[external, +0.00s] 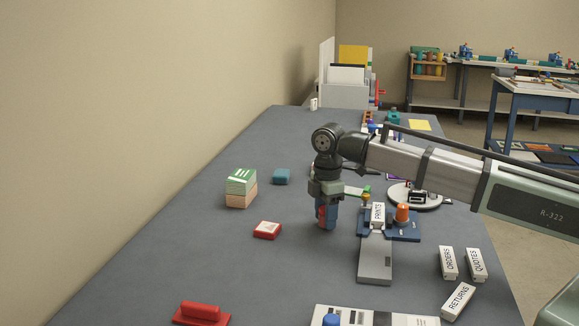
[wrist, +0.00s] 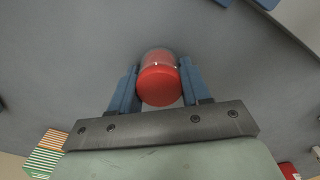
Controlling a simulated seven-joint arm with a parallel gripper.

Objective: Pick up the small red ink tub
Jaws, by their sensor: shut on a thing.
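The small red ink tub (wrist: 160,84) is round, with a red lid and a clearer, see-through part beyond it. In the wrist view it sits between the two blue fingers of my gripper (wrist: 160,88), which touch it on both sides. In the external view my gripper (external: 327,217) points down over the grey table, left of the blue-based PRINTS stand. A little red of the tub shows between the fingers there. I cannot tell whether the tub touches the table.
A red stamp (external: 202,313) lies in front.

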